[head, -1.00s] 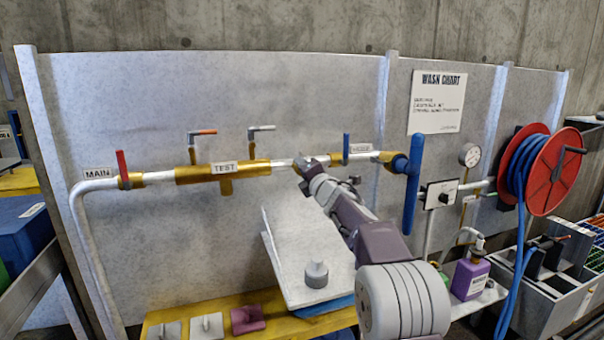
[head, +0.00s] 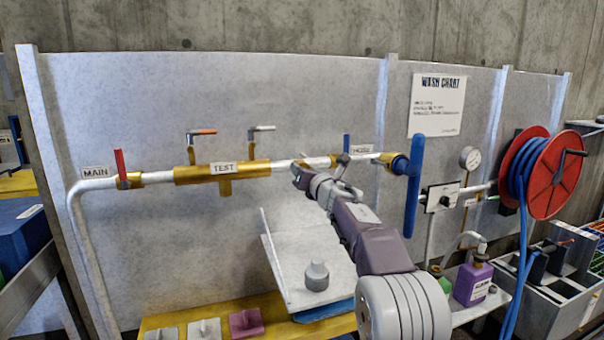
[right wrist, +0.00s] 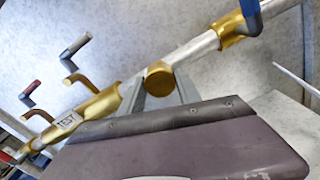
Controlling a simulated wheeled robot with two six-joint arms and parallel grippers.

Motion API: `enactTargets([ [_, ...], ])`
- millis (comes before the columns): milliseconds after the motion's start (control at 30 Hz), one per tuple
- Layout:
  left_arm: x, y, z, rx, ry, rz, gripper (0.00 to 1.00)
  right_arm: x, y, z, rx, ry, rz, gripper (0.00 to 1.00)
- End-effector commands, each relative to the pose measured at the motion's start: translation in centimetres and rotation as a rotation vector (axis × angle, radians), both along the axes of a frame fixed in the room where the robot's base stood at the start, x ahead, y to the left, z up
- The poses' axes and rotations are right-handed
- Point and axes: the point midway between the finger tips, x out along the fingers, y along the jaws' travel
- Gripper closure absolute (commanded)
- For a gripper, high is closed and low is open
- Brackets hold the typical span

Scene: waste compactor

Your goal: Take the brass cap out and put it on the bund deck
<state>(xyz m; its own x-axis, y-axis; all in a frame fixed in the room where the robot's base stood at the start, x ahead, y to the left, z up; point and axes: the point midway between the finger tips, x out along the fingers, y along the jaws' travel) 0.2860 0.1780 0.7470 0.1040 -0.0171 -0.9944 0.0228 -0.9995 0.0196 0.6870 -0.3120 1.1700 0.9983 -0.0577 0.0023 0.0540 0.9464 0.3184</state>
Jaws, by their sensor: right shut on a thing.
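The brass cap (right wrist: 158,78) is a gold, faceted piece between the two grey fingers of my right gripper (right wrist: 159,92) in the right wrist view. The gripper is shut on it, in front of the pipe. In the head view my right gripper (head: 298,176) is just below the pipe, right of the TEST fitting (head: 222,173), and the cap is not clearly seen there. Whether the cap is clear of the pipe I cannot tell. No surface is labelled bund deck; a yellow ledge (head: 270,306) runs below the panel. My left gripper is out of view.
A blue lever (head: 412,187), purple bottle (head: 471,283) and red hose reel (head: 555,172) are to the right.

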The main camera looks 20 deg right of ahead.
Motion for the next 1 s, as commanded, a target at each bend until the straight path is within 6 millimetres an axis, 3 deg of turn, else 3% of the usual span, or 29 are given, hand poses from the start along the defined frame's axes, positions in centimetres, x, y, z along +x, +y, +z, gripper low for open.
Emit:
enactTargets([
  [100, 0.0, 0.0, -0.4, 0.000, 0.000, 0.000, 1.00, 0.1, 0.0, -0.5, -0.105, 0.013, 0.001, 1.00],
  [333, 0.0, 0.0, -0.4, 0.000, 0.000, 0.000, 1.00, 0.1, 0.0, -0.5, -0.118, 0.015, 0.001, 1.00],
  [567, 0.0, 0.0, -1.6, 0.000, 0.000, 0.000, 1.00, 0.1, 0.0, -0.7, -0.524, 0.038, 0.002, 1.00],
  [767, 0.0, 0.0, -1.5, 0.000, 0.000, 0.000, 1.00, 0.1, 0.0, -0.5, -0.556, 0.041, 0.003, 1.00],
  [800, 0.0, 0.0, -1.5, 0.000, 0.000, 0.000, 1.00, 0.1, 0.0, -0.6, -0.556, 0.041, 0.004, 0.57],
  [900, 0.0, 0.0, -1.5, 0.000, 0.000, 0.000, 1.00, 0.1, 0.0, -0.5, -0.554, 0.040, 0.003, 0.35],
  [1000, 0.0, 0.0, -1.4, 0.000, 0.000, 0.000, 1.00, 0.1, 0.0, -0.4, -0.554, 0.037, 0.002, 0.35],
])
